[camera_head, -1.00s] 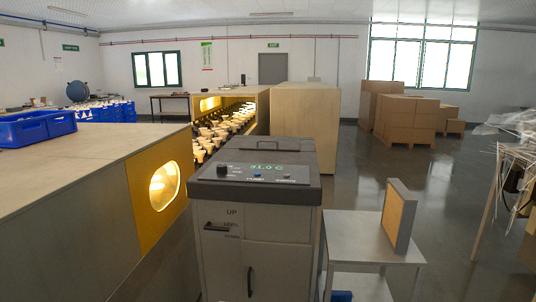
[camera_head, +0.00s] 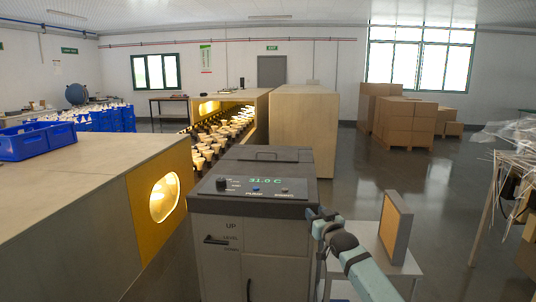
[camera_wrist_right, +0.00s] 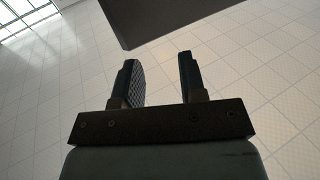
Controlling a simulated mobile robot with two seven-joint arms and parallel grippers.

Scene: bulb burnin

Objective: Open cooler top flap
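The cooler (camera_head: 256,215) is a grey cabinet with a dark top and a green display reading about 31.0 C. Its top flap (camera_head: 268,153) lies flat and closed, with a dark handle bar near the back edge. My right gripper (camera_head: 318,213) is at the cooler's front right top corner; I cannot tell in the head view whether it touches. In the right wrist view my right gripper (camera_wrist_right: 158,80) has its two fingers apart with nothing between them, and a dark slab edge, likely the cooler's top (camera_wrist_right: 175,18), is beyond the fingertips. My left gripper is not in view.
A small metal table (camera_head: 375,255) with an upright orange-faced filter panel (camera_head: 395,226) stands right of the cooler, behind my right arm. A wooden cabinet with a lit oval window (camera_head: 163,198) stands close on the left. Open floor (camera_head: 360,180) lies behind and right.

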